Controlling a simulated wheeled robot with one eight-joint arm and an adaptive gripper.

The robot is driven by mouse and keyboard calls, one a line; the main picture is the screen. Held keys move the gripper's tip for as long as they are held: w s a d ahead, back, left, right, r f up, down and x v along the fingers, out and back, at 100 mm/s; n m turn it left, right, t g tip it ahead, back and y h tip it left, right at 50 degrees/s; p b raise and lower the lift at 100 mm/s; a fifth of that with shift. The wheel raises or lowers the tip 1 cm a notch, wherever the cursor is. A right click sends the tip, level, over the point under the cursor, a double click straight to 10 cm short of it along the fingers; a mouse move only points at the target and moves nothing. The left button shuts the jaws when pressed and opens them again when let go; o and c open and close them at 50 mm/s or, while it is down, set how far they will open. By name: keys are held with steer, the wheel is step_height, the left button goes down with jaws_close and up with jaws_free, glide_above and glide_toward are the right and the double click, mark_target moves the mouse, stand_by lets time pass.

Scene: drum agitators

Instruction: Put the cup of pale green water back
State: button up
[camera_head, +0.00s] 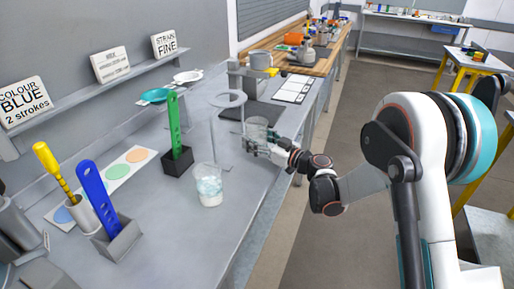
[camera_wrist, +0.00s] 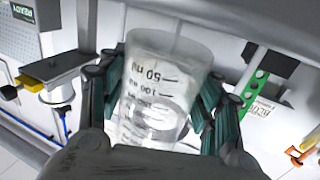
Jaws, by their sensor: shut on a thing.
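In the wrist view the cup (camera_wrist: 155,95) sits between the dark green fingers, with "50 ml" and "100 ml" marks facing the camera. It looks slightly tilted there. I cannot make out any pale green tint in it. A clear beaker with pale bluish-white contents (camera_head: 209,190) stands nearer on the bench, apart from my gripper.
A green paddle in a black holder (camera_head: 176,155), a blue paddle in a grey holder (camera_head: 118,238) and a strip with coloured discs (camera_head: 115,177) stand left. The bench front near the beaker is clear.

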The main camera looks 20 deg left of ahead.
step_height(320, 180, down, 3)
steer(key=shift+w+d+r+b, duration=0.1)
steer(key=shift+r+b, duration=0.05)
steer(key=shift+b, duration=0.3)
steer(key=shift+r, duration=0.15)
steer(key=o, duration=1.1)
steer(key=shift+d, duration=0.15)
steer(key=p+v, duration=0.4)
steer(key=v, duration=0.7)
steer(key=shift+s+d, duration=0.2)
steer(key=shift+d, duration=0.15)
